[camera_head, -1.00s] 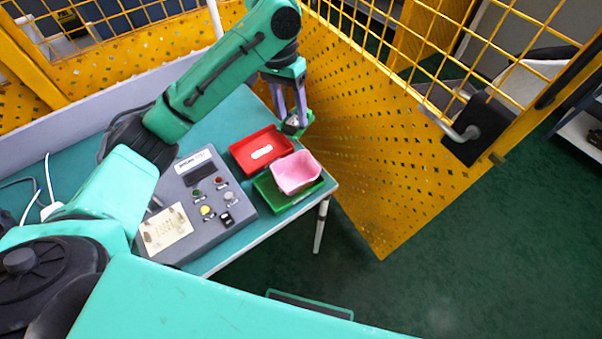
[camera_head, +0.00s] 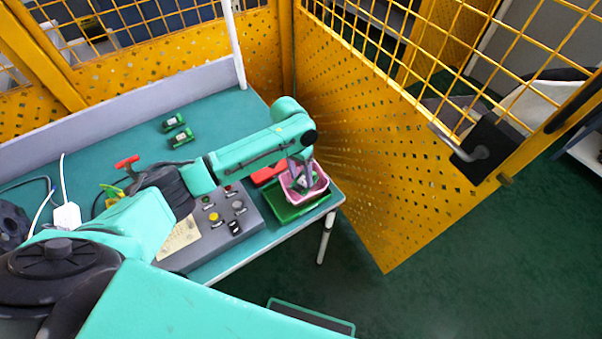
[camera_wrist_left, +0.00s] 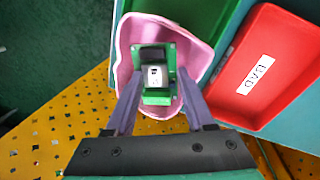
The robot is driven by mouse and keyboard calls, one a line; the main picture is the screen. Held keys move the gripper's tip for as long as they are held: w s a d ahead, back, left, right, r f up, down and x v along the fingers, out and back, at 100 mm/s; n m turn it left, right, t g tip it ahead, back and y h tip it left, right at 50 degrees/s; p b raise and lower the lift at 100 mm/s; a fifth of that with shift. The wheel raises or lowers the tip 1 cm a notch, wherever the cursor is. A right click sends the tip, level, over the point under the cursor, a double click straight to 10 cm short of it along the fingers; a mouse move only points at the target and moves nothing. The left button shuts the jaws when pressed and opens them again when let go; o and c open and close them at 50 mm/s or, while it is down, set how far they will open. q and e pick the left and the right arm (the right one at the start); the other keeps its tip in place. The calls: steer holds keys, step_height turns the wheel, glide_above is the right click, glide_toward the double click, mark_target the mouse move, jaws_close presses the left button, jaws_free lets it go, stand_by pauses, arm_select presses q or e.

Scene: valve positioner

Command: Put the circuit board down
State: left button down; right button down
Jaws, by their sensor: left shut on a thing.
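My left gripper (camera_head: 303,180) is over the pink container (camera_head: 320,187) at the right end of the table. In the left wrist view its fingers (camera_wrist_left: 160,88) are shut on a green circuit board (camera_wrist_left: 157,72) with a dark and white component. The board shows against the inside of the pink container (camera_wrist_left: 124,50); whether it touches the bottom, I cannot tell. The pink container stands on the green tray (camera_head: 283,211). The red tray (camera_head: 266,175), labelled "BAD" in the left wrist view (camera_wrist_left: 270,75), is beside it. My right gripper is not in view.
A grey control box (camera_head: 246,222) with buttons stands left of the trays, partly behind my arm. Two more green boards (camera_head: 174,122) (camera_head: 180,138) lie at the back of the table. A yellow perforated fence (camera_head: 370,180) stands close behind the table's right end.

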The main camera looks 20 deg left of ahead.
arm_select(q)
steer(key=shift+f, duration=0.15)
steer(key=shift+f, duration=0.35)
steer(key=c, duration=0.5)
jaws_free()
steer(key=shift+c, duration=0.2)
step_height(320, 180, up, 13)
steer(key=a+b, duration=0.1)
steer(key=shift+w+a, duration=0.3)
steer(key=shift+a, duration=0.1)
